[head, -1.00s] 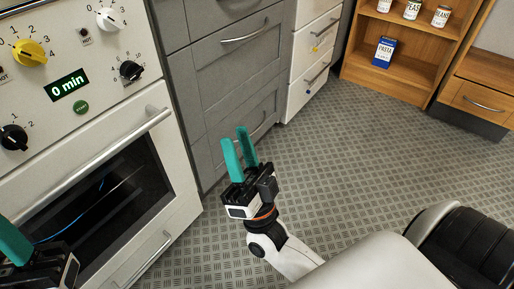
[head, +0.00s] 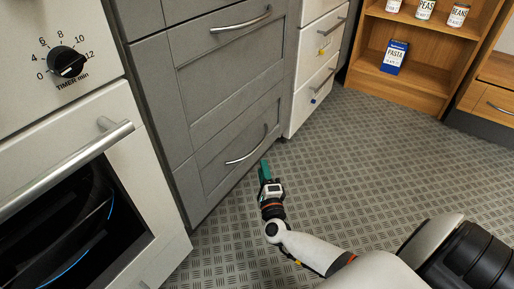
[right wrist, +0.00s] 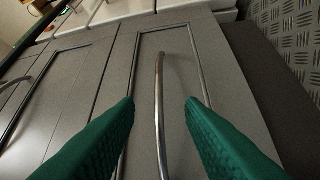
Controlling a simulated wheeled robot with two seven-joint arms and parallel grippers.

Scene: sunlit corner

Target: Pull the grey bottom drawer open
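The grey bottom drawer (head: 222,150) is shut, low in the grey cabinet beside the oven. Its curved metal handle (head: 250,155) runs along the front. My right gripper (head: 264,168) is low in front of this drawer, its green fingers pointing toward the handle. In the right wrist view the drawer front (right wrist: 178,65) fills the middle, and the handle (right wrist: 160,100) stands between the two open green fingers. There is a visible gap on each side of it; whether the fingertips reach past the bar is unclear. My left gripper is not in view.
The white oven (head: 80,160) stands at the left. A grey upper drawer (head: 225,65) sits above. White drawers (head: 315,85) and a wooden shelf (head: 420,85) with a blue pasta box (head: 394,57) are beyond. The patterned floor (head: 350,165) is clear.

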